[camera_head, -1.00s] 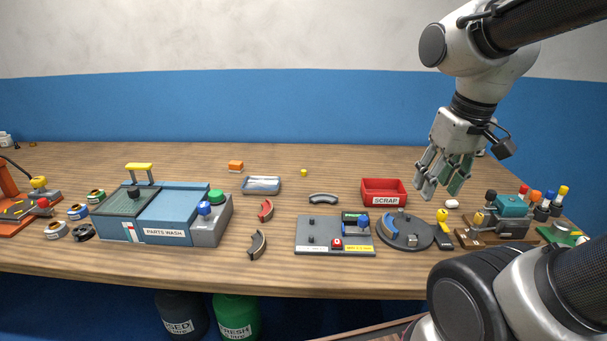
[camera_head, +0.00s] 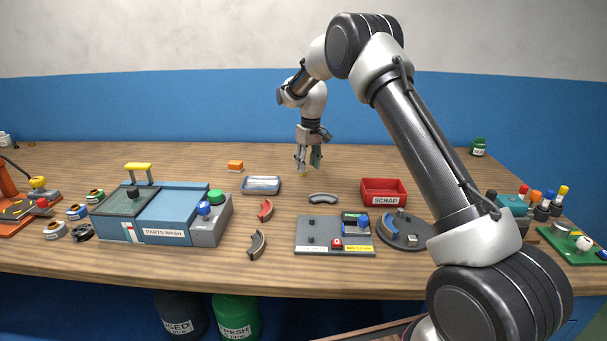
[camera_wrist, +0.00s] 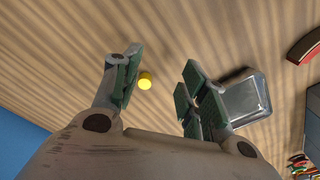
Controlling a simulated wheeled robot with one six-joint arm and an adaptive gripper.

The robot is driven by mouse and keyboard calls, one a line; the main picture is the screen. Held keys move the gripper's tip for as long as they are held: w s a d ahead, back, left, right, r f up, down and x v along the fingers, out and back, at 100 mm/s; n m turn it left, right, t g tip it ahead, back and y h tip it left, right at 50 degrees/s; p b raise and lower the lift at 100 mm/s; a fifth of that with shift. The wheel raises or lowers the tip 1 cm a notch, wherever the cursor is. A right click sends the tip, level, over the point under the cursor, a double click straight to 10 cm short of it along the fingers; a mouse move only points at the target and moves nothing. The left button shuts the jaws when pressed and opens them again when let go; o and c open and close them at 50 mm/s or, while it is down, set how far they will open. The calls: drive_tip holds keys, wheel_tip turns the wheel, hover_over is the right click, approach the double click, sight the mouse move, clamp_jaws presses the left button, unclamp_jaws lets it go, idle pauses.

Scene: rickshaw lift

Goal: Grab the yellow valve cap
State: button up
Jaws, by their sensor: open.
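The yellow valve cap (camera_wrist: 145,81) is a small round yellow piece on the wooden bench. In the wrist view it shows between my two fingers, much closer to the left finger, with a narrow gap to it. My gripper (camera_wrist: 162,62) is open and empty, with green pads on its fingers. In the head view my gripper (camera_head: 307,168) points down over the back middle of the bench, and its fingers largely hide the cap. The exact height of the fingertips over the bench is hard to tell.
A metal tray (camera_wrist: 246,99) lies just beyond the right finger in the wrist view. The bench behind my gripper is clear.

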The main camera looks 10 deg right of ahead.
drive_tip(key=w, duration=0.2)
drive_tip(key=w+r+t, duration=0.1)
drive_tip(key=shift+a+r+n, duration=0.1)
drive_tip(key=shift+a+n, duration=0.25)
drive_tip(key=shift+n, duration=0.05)
drive_tip(key=f, duration=0.2)
drive_tip(key=w+f, duration=0.1)
drive_tip(key=f, duration=0.2)
drive_tip(key=shift+w+d+f, duration=0.1)
drive_tip(key=shift+w+f, duration=0.1)
drive_tip(key=shift+f, duration=0.05)
drive_tip(key=c, duration=0.8)
